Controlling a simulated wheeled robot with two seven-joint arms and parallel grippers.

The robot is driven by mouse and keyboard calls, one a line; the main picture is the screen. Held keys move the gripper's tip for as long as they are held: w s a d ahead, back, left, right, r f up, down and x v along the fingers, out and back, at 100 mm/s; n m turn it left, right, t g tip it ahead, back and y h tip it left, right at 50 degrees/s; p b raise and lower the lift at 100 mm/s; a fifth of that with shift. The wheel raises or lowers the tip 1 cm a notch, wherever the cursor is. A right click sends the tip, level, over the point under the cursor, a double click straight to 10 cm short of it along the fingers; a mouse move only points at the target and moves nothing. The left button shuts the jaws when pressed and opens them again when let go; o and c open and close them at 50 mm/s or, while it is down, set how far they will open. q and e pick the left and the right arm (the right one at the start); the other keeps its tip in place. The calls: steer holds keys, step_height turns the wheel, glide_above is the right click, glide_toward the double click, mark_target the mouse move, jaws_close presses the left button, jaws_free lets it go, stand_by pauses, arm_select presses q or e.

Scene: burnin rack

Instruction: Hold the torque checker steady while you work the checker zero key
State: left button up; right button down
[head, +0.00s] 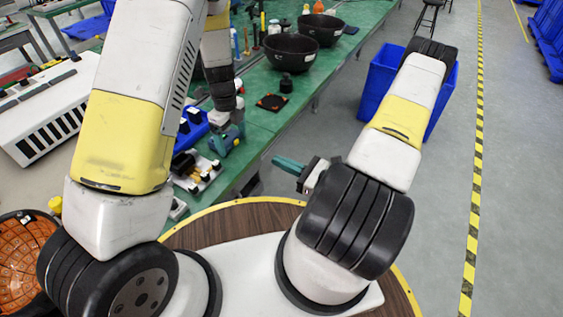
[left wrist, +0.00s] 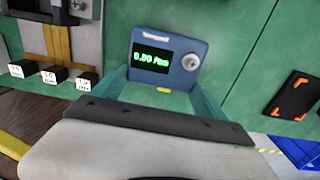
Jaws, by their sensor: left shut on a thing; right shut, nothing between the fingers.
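The torque checker (left wrist: 148,76) is a blue-grey box with a lit green reading on a dark screen (left wrist: 151,58), in the left wrist view. A round pale knob or key (left wrist: 190,62) sits right of the screen; I cannot tell whether it is the zero key. My left gripper (left wrist: 168,98) is shut on the checker, its teal fingers on either side. In the head view my left gripper (head: 229,141) is at the green bench's near edge; the checker is hard to make out there. My right gripper (head: 290,166) is shut and empty, off the bench edge, apart from the checker.
A pale tray (head: 207,179) with dark blocks lies by the left gripper. A blue bin (head: 187,134), a black-orange pad (head: 271,102) and black bowls (head: 290,54) stand on the bench (head: 262,122). A blue crate (head: 380,77) is on the floor beyond my right arm.

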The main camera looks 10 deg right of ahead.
arm_select(q)
steer(key=shift+s+f, duration=0.1)
steer(key=shift+s, duration=0.05)
steer(key=o, duration=1.6)
steer(key=shift+c, duration=0.2)
steer(key=shift+r, duration=0.55)
step_height(320, 180, up, 11)
